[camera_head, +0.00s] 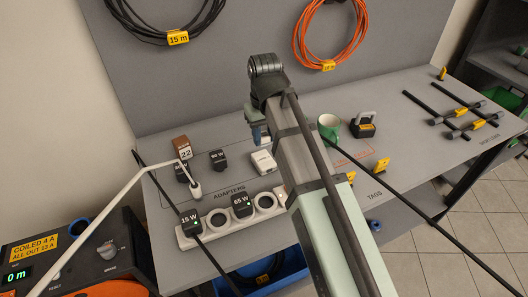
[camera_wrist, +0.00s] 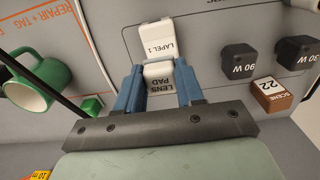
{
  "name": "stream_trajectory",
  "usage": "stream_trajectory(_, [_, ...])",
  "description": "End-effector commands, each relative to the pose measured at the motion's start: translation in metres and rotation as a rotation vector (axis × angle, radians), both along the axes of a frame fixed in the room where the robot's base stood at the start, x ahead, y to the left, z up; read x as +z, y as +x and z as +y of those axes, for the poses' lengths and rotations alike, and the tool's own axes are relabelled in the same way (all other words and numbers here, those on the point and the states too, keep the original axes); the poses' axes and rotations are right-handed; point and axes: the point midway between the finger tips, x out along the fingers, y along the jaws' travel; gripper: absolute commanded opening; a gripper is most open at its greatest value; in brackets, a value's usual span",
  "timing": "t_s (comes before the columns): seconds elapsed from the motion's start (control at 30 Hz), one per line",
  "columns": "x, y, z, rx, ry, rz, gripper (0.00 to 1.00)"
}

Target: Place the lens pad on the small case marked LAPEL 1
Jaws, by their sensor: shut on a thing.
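My gripper (camera_wrist: 159,80) has blue fingers shut on the lens pad (camera_wrist: 160,76), a small white block marked LENS PAD. The white case marked LAPEL 1 (camera_wrist: 157,38) lies just beyond the pad in the wrist view. The pad's far edge meets or overlaps the case's near end in that view; I cannot tell whether they touch. In the head view my gripper (camera_head: 258,133) hangs above the bench, behind and slightly left of a white case (camera_head: 263,161). The pad is not clearly visible there.
A green mug (camera_head: 329,128) and a black box with a grey handle (camera_head: 364,125) stand to the right. Black adapters (camera_head: 218,159) and a brown SCENE 22 block (camera_head: 182,147) stand left. A white power strip (camera_head: 222,219) lies in front. A thin lamp-like white arm crosses the left side.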

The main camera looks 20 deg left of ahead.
Motion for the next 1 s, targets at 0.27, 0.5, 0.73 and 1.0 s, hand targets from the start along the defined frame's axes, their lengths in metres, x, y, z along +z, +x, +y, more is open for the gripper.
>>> stream_trajectory(0.27, [-0.030, 0.000, 0.000, -0.001, -0.001, 0.001, 0.08])
stream_trajectory(0.5, [-0.050, -0.001, 0.000, -0.001, -0.001, 0.001, 0.08])
stream_trajectory(0.73, [-0.067, 0.000, 0.000, -0.001, 0.000, 0.000, 0.08])
stream_trajectory(1.0, [-0.067, 0.000, 0.000, -0.001, 0.000, 0.000, 0.08])
